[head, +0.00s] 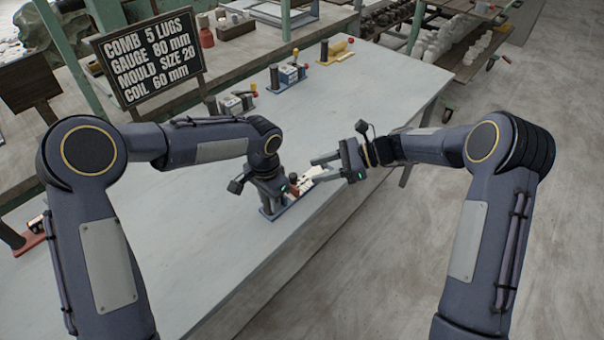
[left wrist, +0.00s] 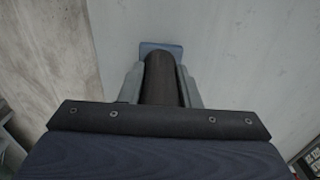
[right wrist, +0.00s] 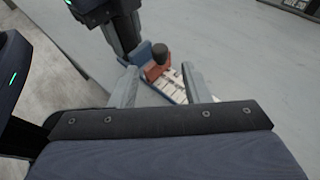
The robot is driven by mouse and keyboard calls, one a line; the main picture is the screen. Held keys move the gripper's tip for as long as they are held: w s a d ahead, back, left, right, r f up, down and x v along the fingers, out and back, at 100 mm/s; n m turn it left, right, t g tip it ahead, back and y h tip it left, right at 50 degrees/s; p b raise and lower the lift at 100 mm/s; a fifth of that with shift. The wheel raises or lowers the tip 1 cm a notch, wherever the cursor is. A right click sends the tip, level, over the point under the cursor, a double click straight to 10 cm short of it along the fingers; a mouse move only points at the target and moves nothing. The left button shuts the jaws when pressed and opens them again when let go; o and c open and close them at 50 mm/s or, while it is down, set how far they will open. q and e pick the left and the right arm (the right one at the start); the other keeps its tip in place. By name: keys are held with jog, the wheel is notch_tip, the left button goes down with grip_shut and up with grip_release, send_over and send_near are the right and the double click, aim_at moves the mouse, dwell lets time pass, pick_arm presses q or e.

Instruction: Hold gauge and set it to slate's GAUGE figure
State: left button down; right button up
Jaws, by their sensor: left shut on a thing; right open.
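The slate (head: 148,55) at the back left reads "GAUGE 80 mm" on its second line. The gauge has a blue base (head: 268,213), a white scale and a red slider with a dark knob; it lies on the table near its right edge. My left gripper (head: 270,203) is shut on the gauge's dark upright handle (left wrist: 161,80). My right gripper (head: 322,170) is open and empty, just above and beside the scale. In the right wrist view the red slider (right wrist: 155,72) and its knob (right wrist: 161,53) show between and beyond the open fingers. The scale's marks are too small to read.
The table's middle is clear. Shelves with pots line the back.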

send_over(302, 190)
jog(key=shift+s+f, duration=0.15)
jog(key=shift+f, duration=0.9)
grip_shut()
